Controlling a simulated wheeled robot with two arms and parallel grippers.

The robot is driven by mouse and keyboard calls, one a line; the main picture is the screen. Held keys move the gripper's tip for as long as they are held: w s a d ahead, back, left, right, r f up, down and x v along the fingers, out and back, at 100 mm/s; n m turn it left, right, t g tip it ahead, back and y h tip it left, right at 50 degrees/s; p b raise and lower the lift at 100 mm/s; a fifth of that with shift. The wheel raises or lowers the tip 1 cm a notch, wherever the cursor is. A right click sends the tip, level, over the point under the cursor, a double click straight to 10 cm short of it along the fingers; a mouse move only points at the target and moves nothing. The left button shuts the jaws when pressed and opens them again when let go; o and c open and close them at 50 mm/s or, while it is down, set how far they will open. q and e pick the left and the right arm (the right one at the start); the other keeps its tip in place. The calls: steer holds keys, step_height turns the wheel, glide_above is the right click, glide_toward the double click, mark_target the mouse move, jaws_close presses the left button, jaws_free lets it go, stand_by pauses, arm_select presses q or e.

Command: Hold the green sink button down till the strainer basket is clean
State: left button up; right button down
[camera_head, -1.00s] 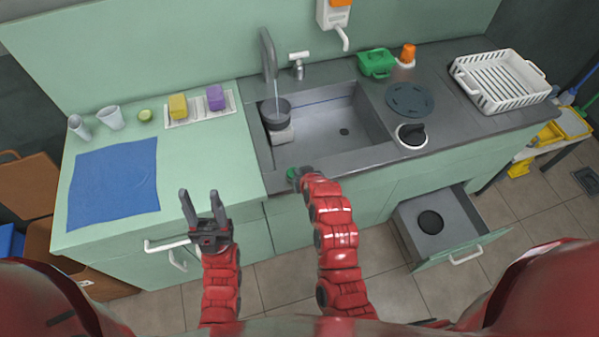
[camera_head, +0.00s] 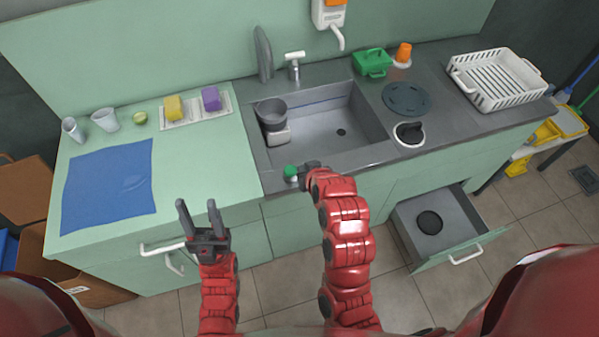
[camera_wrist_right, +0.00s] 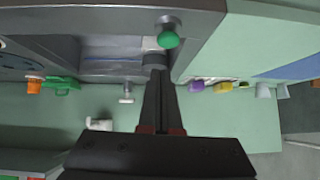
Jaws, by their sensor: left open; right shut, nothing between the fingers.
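The green sink button (camera_head: 290,172) stands on the sink's front edge, uncovered; it also shows in the right wrist view (camera_wrist_right: 168,40). My right gripper (camera_head: 308,169) is shut and empty just right of the button, apparently apart from it. Its closed fingers show in the right wrist view (camera_wrist_right: 159,85). The dark grey strainer basket (camera_head: 271,112) sits on a white support (camera_head: 278,137) at the sink's left end, under the tap (camera_head: 264,55). No water stream shows. Whether the basket is clean is too small to tell. My left gripper (camera_head: 202,222) is open and empty before the counter.
The sink basin (camera_head: 330,115) is otherwise empty. A white dish rack (camera_head: 497,82), green box (camera_head: 372,62) and orange cup (camera_head: 403,53) stand at the right. A blue cloth (camera_head: 110,185) lies on the left counter. A drawer (camera_head: 440,225) is open below at right.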

steer(key=p+v, duration=0.2)
steer(key=v, duration=0.2)
steer(key=shift+w+r, duration=0.1)
steer(key=shift+a, duration=0.1)
stand_by(0.3)
